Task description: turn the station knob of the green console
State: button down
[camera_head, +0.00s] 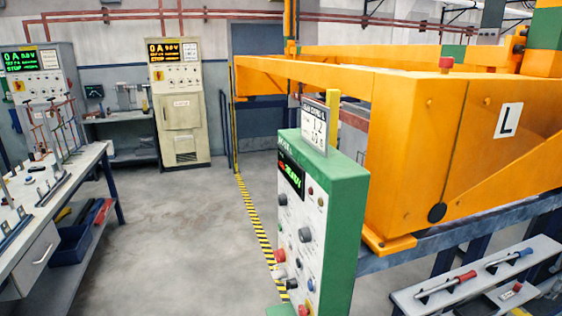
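The green console (344,232) stands upright at the centre right, seen at an angle, with its pale control panel turned to the left. Its panel bears a lit display (291,176) with green and red text. A large dark knob (305,235) is at mid-panel, and a smaller dark knob (283,199) is below the display. Another dark knob (291,283) is lower down. The labels are too small to tell which is the station knob. Red buttons and small lamps are also on the panel. My gripper is not in view.
A large orange frame (410,150) marked L stands right behind the console. A white rack with tools (440,300) is at the lower right. The floor (180,240) left of the console is clear.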

aim_at(282, 199)
jog(key=i+j+z, duration=0.15)
jog(key=j, duration=0.35)
jog(key=i+j+z, duration=0.15)
jog(key=j, duration=0.35)
jog(key=j+z, duration=0.15)
jog(key=j, duration=0.35)
